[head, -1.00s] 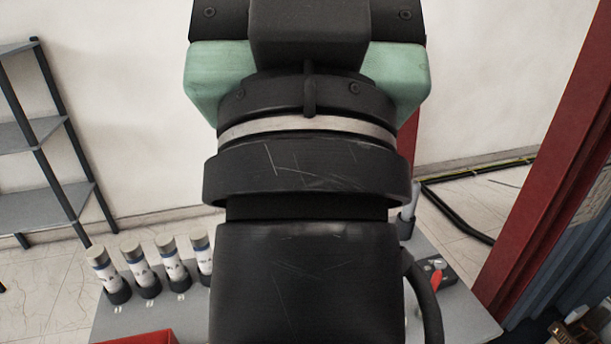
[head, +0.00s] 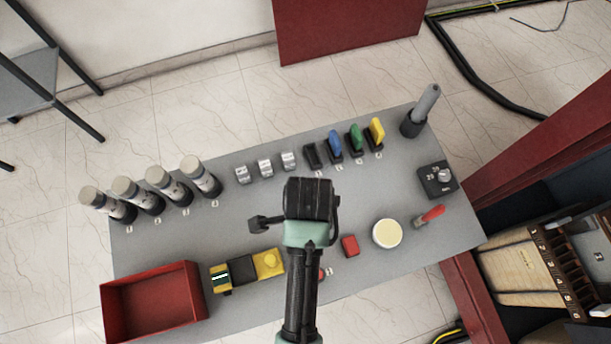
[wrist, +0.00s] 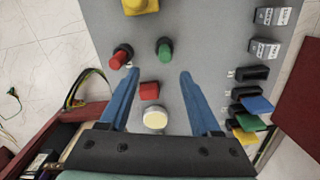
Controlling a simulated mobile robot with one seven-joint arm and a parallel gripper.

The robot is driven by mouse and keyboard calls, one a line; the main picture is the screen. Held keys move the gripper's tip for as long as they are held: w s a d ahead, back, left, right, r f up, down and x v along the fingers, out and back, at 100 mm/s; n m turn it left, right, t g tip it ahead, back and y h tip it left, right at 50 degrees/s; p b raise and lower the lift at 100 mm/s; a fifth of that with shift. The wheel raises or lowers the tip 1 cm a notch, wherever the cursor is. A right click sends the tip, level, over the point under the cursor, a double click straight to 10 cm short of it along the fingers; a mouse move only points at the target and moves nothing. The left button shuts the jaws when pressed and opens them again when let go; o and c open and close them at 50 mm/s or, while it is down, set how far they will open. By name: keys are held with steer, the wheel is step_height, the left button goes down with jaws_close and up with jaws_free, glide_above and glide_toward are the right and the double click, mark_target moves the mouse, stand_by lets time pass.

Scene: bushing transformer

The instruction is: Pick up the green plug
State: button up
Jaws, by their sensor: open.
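The green plug (head: 356,138) stands in the row of coloured plugs near the back edge of the grey panel (head: 400,285), between a blue plug (head: 335,143) and a yellow plug (head: 376,131). In the wrist view the green plug (wrist: 250,122) is at the lower right, outside the right finger. My gripper (wrist: 159,74) is open and empty above the panel, over the area of the red square, the red button and the green button. In the head view my arm hides its fingers.
Several upright cylinders (head: 170,184) stand at the panel's left, with silver blocks (head: 265,167) beside them. A red bin (head: 152,302), cream lamp (head: 387,234), red lever (head: 430,214), black dial (head: 437,180) and grey handle (head: 422,108) surround the area.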

step_height(320, 180, down, 4)
steer(key=shift+f, duration=0.15)
steer(key=shift+w+a+f+p, duration=0.1)
steer(key=shift+w+f+p, duration=0.15)
steer(key=shift+f, duration=1.25)
steer(key=shift+w+a+f+p, duration=0.1)
steer(key=shift+f+p, duration=0.1)
steer(key=shift+f, duration=1.25)
jaws_close()
